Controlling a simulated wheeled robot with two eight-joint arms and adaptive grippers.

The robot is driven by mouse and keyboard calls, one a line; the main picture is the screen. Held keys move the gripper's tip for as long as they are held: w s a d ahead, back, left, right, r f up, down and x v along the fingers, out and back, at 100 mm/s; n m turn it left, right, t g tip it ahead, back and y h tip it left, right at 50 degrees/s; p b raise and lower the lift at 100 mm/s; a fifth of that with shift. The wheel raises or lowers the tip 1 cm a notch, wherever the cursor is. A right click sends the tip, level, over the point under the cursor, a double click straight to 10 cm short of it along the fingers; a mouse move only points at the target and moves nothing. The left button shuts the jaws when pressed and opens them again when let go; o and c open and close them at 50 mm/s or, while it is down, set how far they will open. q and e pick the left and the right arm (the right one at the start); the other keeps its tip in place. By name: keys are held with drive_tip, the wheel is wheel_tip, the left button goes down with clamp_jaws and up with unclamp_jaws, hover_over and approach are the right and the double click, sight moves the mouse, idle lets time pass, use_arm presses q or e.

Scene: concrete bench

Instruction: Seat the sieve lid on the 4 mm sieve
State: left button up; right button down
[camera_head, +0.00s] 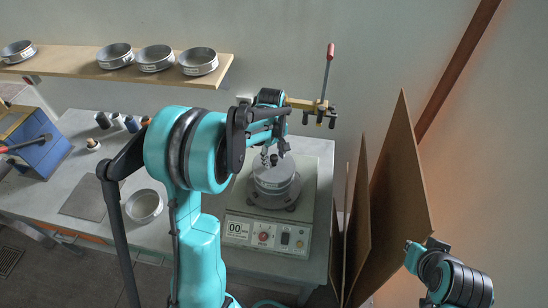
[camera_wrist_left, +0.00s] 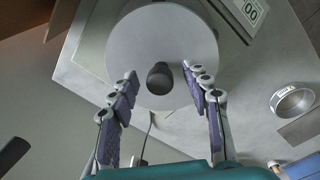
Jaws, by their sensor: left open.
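The sieve lid (camera_wrist_left: 160,35) is a round grey disc with a dark knob (camera_wrist_left: 160,78) at its middle, seen from above in the left wrist view. In the head view a metal sieve stack (camera_head: 275,188) stands on the shaker, with the lid at its top partly hidden by my gripper. My left gripper (camera_head: 273,157) is over the lid. Its fingers (camera_wrist_left: 159,76) are open, one on each side of the knob, with visible gaps. Whether the lid sits flush and which sieve is the 4 mm one, I cannot tell. My right gripper is out of view.
The shaker (camera_head: 236,228) has a display and buttons in front. A lever clamp (camera_head: 323,105) rises behind it. A loose sieve (camera_head: 144,206) lies on the bench to the left. Several sieves stand on the shelf (camera_head: 78,60). Brown boards (camera_head: 395,205) lean at the right.

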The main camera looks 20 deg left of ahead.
sight(273, 159)
use_arm(q)
wheel_tip(273, 159, up, 12)
drive_tip(key=shift+s+f, duration=0.2)
drive_tip(key=shift+s, duration=0.1)
drive_tip(key=shift+a, duration=0.1)
idle(0.3)
drive_tip(key=s+d+f+m+t+b, duration=0.3)
drive_tip(key=s+f+m+b, duration=0.3)
drive_tip(key=s+f+b, duration=0.3)
drive_tip(key=s+d+f+m+t+b, duration=0.3)
drive_tip(key=s+d+f+m+b, duration=0.3)
drive_tip(key=s+f+b, duration=0.3)
drive_tip(key=shift+s+f+m+t, duration=0.3)
drive_tip(key=shift+s+f+m, duration=0.05)
drive_tip(key=shift+s+m, duration=0.15)
